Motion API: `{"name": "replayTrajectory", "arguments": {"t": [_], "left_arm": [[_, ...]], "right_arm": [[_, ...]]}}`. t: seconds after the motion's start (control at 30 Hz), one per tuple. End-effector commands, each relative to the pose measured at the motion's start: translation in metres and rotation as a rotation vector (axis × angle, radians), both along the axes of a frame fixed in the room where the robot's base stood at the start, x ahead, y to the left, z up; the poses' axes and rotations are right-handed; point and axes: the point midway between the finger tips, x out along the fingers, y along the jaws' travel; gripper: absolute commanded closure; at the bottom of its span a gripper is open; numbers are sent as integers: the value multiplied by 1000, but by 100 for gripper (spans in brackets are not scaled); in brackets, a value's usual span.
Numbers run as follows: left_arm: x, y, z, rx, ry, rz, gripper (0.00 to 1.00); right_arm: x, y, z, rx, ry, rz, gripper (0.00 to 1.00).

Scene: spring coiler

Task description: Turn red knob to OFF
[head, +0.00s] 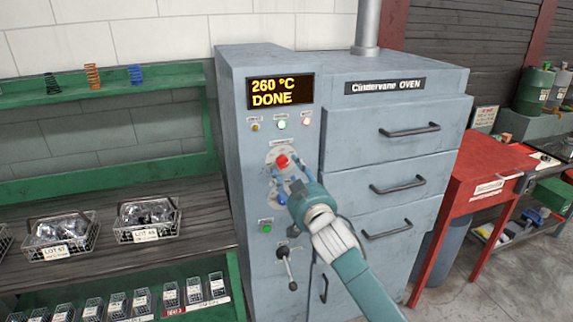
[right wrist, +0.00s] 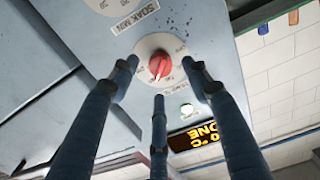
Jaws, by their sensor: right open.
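The red knob (head: 282,161) sits on a round pale dial on the front panel of the grey oven (head: 341,199). In the right wrist view the red knob (right wrist: 159,67) has a pale pointer line; the small lettering around its dial is too small to read surely. My right gripper (head: 284,172) is open in front of the dial. In the right wrist view its three fingers (right wrist: 158,75) are spread around the knob, with gaps between them and it. My left gripper is not in view.
The display (head: 280,91) reads 260 °C DONE. Small lamps sit above the dial; a green button (head: 266,226) and a lever (head: 287,268) are below. A SOAK MIN dial (right wrist: 118,8) is near the red one. A shelf with wire baskets (head: 147,220) stands left, a red table (head: 482,190) right.

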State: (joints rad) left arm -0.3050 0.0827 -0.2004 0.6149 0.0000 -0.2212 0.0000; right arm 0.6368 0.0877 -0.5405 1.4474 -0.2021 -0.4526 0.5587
Motion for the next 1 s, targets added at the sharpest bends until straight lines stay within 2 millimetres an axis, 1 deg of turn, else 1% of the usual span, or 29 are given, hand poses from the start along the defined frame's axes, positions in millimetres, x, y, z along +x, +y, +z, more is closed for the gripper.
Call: {"name": "replayTrajectory", "arguments": {"t": [0.03,0.1,0.3,0.43,0.67,0.7,0.77,0.8,0.9,1.0], "left_arm": [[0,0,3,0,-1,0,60],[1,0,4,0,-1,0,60],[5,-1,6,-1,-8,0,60],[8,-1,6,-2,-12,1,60],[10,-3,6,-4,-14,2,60],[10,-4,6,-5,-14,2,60],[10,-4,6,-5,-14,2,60],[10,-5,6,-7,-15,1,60],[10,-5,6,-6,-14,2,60],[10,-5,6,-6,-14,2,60]], "right_arm": [[8,3,1,0,2,0,53],[17,6,1,0,1,0,53],[33,11,0,1,1,0,53],[37,12,0,0,1,0,53],[37,12,-1,0,1,0,53],[37,12,-1,0,1,0,61],[37,12,-1,0,1,0,72],[37,12,-1,0,1,0,80],[37,12,-1,-1,2,0,98],[37,12,-2,-1,3,0,98]]}}
